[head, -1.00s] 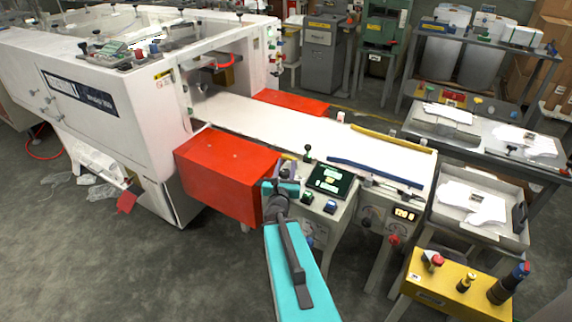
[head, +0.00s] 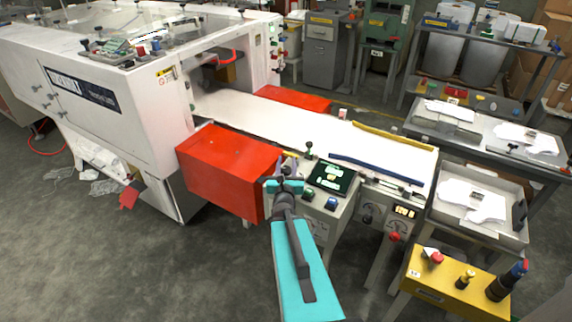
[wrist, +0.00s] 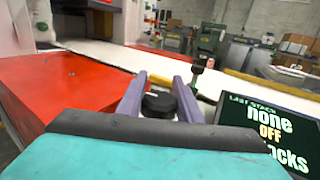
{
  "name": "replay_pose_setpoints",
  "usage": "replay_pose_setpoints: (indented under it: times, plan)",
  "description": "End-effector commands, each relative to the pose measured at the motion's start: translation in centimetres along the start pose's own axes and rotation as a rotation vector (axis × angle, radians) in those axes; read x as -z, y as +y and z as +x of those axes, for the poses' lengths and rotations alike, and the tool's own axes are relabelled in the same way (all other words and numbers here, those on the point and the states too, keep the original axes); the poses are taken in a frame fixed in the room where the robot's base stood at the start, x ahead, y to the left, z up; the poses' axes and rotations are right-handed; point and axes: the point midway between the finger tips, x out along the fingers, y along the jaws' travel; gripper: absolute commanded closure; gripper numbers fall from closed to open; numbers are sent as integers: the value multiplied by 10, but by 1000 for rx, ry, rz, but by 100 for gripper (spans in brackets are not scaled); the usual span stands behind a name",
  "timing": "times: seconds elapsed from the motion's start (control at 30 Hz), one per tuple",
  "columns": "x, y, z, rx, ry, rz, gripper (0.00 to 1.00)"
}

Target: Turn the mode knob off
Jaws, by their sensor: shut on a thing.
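My gripper (head: 284,181) is at the control panel beside the white conveyor. In the wrist view its two purple fingers (wrist: 159,92) stand on either side of a round black knob (wrist: 159,104), shut on it. The knob's lower part is hidden by my gripper's dark edge, and no pointer mark on it can be made out. In the head view the knob is hidden behind my gripper. The screen also shows in the head view (head: 331,178).
A red box-shaped cover (head: 228,170) is close on the left. A green-topped post (wrist: 208,45) rises beyond the knob. A blue button (head: 331,203) and a lower panel with a red knob (head: 394,236) are to the right. Open floor lies at the front left.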

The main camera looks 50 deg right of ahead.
Motion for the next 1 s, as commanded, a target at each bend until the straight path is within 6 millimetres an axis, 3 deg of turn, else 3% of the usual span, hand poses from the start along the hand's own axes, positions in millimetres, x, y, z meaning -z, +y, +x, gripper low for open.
replay_pose_setpoints:
  times: [0.03,0.13,0.63,1.0]
  plan:
    - [2,-2,-2,3,4,2,63]
    - [2,-2,-1,2,4,1,49]
    - [1,0,-3,0,5,0,49]
    - [-1,0,-16,1,5,0,49]
